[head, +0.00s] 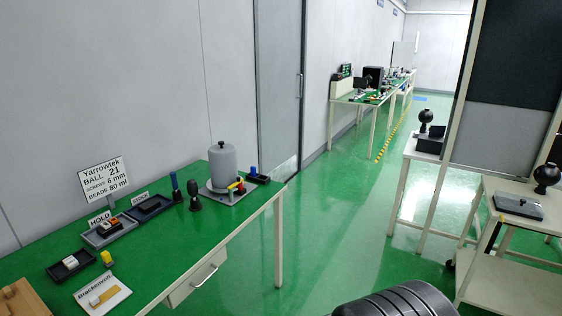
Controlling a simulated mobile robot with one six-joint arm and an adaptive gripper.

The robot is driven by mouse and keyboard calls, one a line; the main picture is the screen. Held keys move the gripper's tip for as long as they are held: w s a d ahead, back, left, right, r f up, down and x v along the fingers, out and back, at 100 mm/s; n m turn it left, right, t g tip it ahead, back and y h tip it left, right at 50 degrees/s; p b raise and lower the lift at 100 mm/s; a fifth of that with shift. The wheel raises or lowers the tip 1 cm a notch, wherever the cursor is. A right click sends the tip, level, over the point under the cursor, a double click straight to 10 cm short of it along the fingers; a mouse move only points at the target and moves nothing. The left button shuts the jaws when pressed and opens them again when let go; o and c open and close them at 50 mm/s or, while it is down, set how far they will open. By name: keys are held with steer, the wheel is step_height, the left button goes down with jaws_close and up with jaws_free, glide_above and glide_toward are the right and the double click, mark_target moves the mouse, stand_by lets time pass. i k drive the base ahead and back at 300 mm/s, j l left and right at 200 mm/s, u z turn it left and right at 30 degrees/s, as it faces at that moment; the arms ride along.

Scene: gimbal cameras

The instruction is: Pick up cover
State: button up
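My gripper is not in view. A dark rounded part at the bottom edge looks like part of my arm, well to the right of the table.
On the green table stand a sign (101,180), a HOLD tray (110,231), a STOCK tray (150,207) and a Brackmoor card (102,293). At right, a cart (512,250) and a table (424,150) hold black ball-shaped items. The green floor between is clear.

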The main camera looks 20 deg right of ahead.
mark_target(222, 157)
steer(key=i+l, duration=0.1)
steer(key=i, duration=1)
steer(key=i+l+u, duration=0.1)
steer(key=i, duration=0.4)
